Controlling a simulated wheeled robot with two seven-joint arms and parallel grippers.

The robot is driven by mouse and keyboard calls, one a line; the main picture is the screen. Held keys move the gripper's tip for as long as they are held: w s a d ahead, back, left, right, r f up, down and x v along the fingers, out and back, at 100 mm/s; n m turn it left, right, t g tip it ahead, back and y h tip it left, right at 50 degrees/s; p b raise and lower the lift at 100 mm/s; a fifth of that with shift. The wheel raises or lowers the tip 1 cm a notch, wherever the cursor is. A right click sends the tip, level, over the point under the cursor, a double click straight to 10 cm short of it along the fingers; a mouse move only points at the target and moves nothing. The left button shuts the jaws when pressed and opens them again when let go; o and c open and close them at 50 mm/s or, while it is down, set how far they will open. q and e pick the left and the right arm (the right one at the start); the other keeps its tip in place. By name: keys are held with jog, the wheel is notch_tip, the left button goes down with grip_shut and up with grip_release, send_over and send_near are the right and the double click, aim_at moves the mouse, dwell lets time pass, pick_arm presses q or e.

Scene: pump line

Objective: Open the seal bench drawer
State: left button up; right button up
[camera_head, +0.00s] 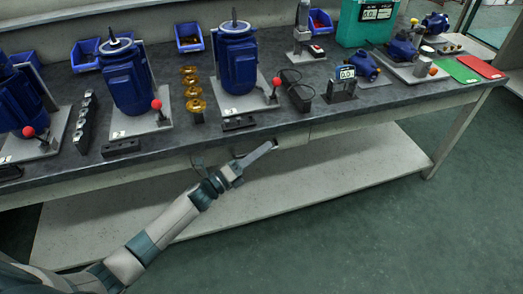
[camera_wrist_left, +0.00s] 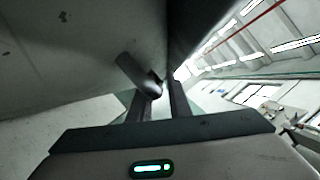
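The seal bench (camera_head: 205,149) runs across the head view, with pale drawer fronts under its dark top. The drawer front (camera_head: 294,139) just right of my left gripper looks flush with the bench edge. My left gripper (camera_head: 272,146) is at the front edge, just below the top. In the left wrist view, a short grey bar, which looks like a handle (camera_wrist_left: 136,74), reaches down to the fingertips (camera_wrist_left: 163,92) and overlaps the left finger. The fingers stand a small gap apart. I cannot tell whether they grip the bar. My right gripper is not in view.
Blue pumps (camera_head: 127,80) on plates with red-knobbed levers, brass rings (camera_head: 193,90), a small display (camera_head: 345,84) and blue bins (camera_head: 189,37) stand on the bench. A pale lower shelf (camera_head: 350,160) lies beneath. The green floor (camera_head: 400,240) in front is clear.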

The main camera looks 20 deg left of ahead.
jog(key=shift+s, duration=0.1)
pick_arm(q)
grip_shut()
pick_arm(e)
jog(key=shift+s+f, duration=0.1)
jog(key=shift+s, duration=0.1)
pick_arm(q)
jog(key=shift+s, duration=0.15)
